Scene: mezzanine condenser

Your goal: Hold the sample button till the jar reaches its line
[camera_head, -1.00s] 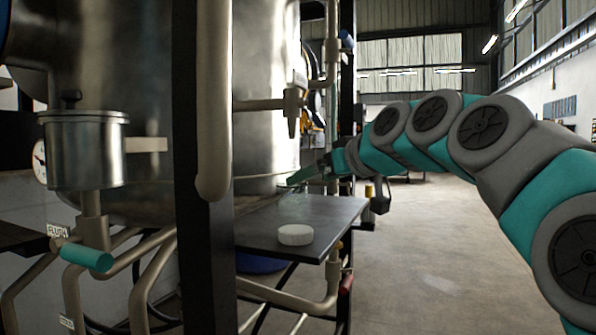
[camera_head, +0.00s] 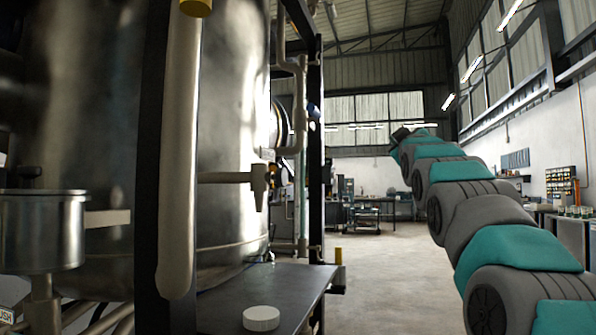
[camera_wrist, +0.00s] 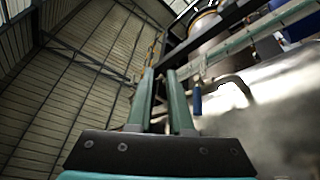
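A tap-like spout (camera_head: 258,185) sticks out from the big metal tank (camera_head: 105,130) above a dark shelf (camera_head: 285,287). A round white lid-like disc (camera_head: 261,318) lies on the shelf's near part. I cannot make out the jar, its line or the sample button in either view. My gripper (camera_head: 402,138) is raised right of the tank, over the open floor, apart from spout and shelf. In the wrist view its two green fingers (camera_wrist: 160,75) show a narrow gap with nothing between them. The wrist view looks up toward the roof and the tank's side.
A dark upright post (camera_head: 153,170) and a thick pale pipe (camera_head: 180,150) stand in front of the tank. A metal pot (camera_head: 40,230) is at the left. A blue-handled part (camera_wrist: 197,100) shows in the wrist view. The floor (camera_head: 390,280) at right is open.

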